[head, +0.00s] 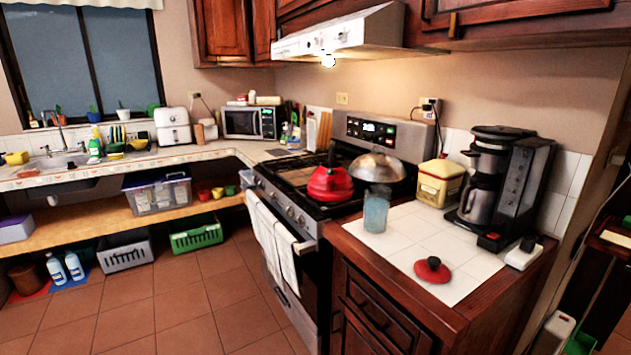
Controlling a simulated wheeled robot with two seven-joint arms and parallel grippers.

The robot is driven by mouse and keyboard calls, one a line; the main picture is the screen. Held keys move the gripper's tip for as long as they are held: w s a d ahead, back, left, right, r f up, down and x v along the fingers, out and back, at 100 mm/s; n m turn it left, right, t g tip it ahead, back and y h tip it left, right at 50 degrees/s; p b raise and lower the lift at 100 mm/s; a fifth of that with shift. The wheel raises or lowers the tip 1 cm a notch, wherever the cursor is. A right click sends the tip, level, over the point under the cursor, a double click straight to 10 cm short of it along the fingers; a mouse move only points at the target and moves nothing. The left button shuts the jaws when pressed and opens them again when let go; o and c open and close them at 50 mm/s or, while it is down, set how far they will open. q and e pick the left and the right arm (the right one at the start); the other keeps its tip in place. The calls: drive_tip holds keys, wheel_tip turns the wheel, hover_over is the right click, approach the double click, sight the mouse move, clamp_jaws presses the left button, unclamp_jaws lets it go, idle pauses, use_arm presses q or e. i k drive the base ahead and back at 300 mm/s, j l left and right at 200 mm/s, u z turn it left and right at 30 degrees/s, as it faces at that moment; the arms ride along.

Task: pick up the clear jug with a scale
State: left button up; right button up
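A clear, bluish jug (376,212) stands upright on the white tiled counter (408,244), near its left edge beside the stove. It is small in the head view, and I cannot make out a scale on it. Neither of my grippers shows in this view.
A red kettle (330,184) and a domed pan (377,168) sit on the stove (300,172) behind the jug. A red lid (432,269) lies in front, right of the jug. A yellow canister (440,184) and a coffee maker (503,185) stand behind. Tiles around the jug are clear.

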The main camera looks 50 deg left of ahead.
sight(377, 199)
drive_tip(key=u, duration=1.6)
